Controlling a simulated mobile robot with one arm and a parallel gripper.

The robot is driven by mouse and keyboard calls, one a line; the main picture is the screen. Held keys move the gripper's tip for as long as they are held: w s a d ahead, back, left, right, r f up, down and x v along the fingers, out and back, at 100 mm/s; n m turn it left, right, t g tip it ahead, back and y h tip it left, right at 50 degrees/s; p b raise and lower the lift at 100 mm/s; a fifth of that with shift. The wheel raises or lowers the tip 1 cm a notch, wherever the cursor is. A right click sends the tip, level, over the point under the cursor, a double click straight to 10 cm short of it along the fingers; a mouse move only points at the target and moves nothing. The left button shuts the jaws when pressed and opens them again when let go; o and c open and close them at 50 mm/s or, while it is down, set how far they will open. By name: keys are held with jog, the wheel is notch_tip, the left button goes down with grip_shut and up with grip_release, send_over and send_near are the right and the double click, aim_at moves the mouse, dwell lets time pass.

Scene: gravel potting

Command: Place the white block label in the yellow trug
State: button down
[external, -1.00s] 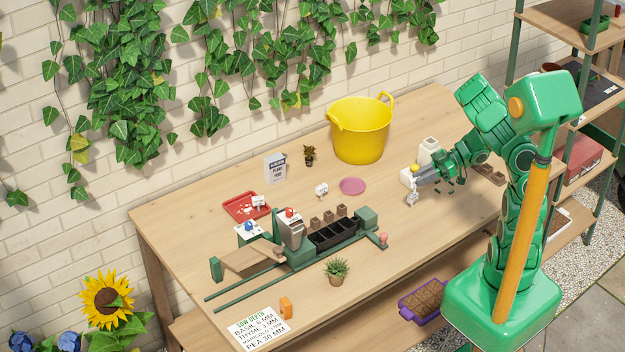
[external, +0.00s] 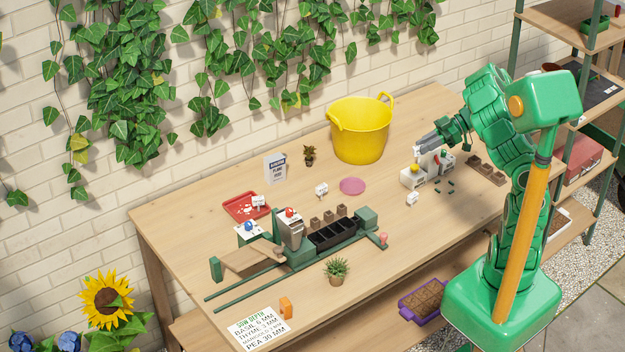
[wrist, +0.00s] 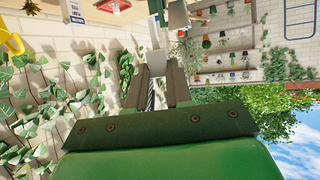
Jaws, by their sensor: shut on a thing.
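The yellow trug (external: 360,130) stands upright at the back of the table, against the wall side; a bit of its yellow edge shows in the wrist view (wrist: 12,42). My gripper (external: 420,146) is raised above the white device with the yellow knob, to the right of the trug and outside it. It is shut on a small pale block, which looks like the white block label (wrist: 156,60) and shows between the fingers in the wrist view. The fingers partly hide it, and any writing is unreadable. Another small white label (external: 412,198) lies on the table below.
The white device (external: 412,178) stands under my gripper, with small dark bits on the table beside it. A pink disc (external: 352,186), a small plant (external: 309,155) and another white label (external: 321,190) stand left. The table between device and trug is clear.

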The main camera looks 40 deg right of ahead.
jog(key=w+d+f+n+g+h, duration=0.25)
jog(key=w+d+n+h, duration=0.2)
jog(key=w+n, duration=0.3)
jog(key=w+d+f+n+g+h, duration=0.1)
jog(key=w+d+n+g+h, duration=0.4)
jog(key=w, duration=0.4)
jog(key=w+r+n+t+h, duration=0.1)
jog(key=w+r+n+t, duration=0.2)
jog(key=w, duration=0.8)
jog(key=w+r+n+t+h, duration=0.1)
jog(key=w+r+n+t, duration=0.2)
jog(key=w+n, duration=0.3)
jog(key=shift+w+d+r+n+t, duration=0.15)
jog(key=shift+w+r+n+t, duration=0.35)
jog(key=shift+w, duration=2.3)
jog(key=shift+w+h, duration=0.15)
jog(key=shift+h, duration=0.1)
notch_tip(320, 180, down, 16)
